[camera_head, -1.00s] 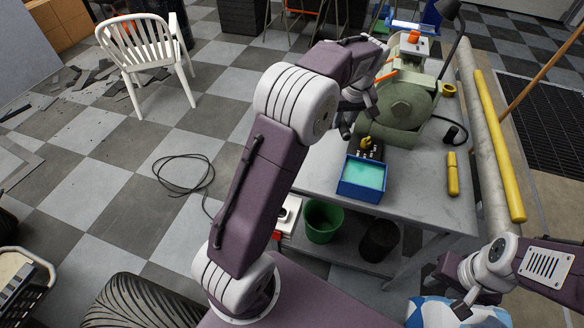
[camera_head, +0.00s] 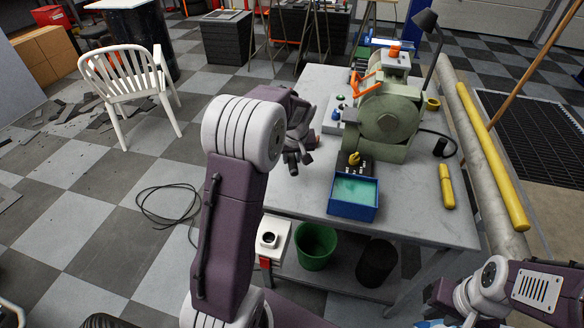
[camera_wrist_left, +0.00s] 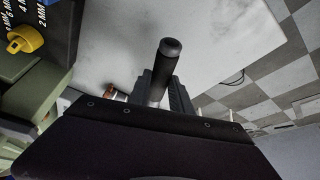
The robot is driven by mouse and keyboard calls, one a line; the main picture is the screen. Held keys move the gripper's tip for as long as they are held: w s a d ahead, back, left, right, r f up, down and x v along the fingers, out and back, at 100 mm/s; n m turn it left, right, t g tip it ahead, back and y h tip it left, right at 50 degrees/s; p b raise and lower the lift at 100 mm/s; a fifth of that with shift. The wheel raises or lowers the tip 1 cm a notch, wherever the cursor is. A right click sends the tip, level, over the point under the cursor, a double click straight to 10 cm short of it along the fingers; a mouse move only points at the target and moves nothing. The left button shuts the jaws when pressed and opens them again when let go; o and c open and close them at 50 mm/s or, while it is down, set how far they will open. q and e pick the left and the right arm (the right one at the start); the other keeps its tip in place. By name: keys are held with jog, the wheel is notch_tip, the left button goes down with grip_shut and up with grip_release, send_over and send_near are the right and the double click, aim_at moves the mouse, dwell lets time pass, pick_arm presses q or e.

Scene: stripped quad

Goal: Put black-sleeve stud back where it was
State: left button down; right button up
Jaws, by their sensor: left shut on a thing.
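My left gripper (camera_head: 298,158) is over the left edge of the grey bench (camera_head: 410,215), left of the green grinder. In the left wrist view, the left gripper (camera_wrist_left: 160,88) is shut on the black-sleeve stud (camera_wrist_left: 168,52). The stud has a dark sleeve and a paler metal lower part between the fingers. It points away from the gripper, and nothing visible touches its tip. A black labelled block (camera_head: 345,172) with a yellow knob (camera_head: 354,158) stands behind the blue tray; the knob also shows in the wrist view (camera_wrist_left: 25,40). My right gripper is mostly cut off at the bottom right.
The green grinder (camera_head: 385,115) stands behind the blue tray (camera_head: 354,210) with teal contents. A pale panel (camera_head: 335,127) with small coloured parts is left of the grinder. A yellow tool (camera_head: 446,186) lies to the right. The bench front is clear.

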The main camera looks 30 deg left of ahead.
pick_arm(q)
notch_tip(320, 180, down, 4)
jog(key=shift+r+b, duration=0.1)
jog(key=shift+b, duration=0.45)
jog(key=shift+f, duration=0.25)
jog(key=c, duration=1.2)
grip_release()
jog(key=shift+o, duration=0.2)
jog(key=shift+r, duration=0.15)
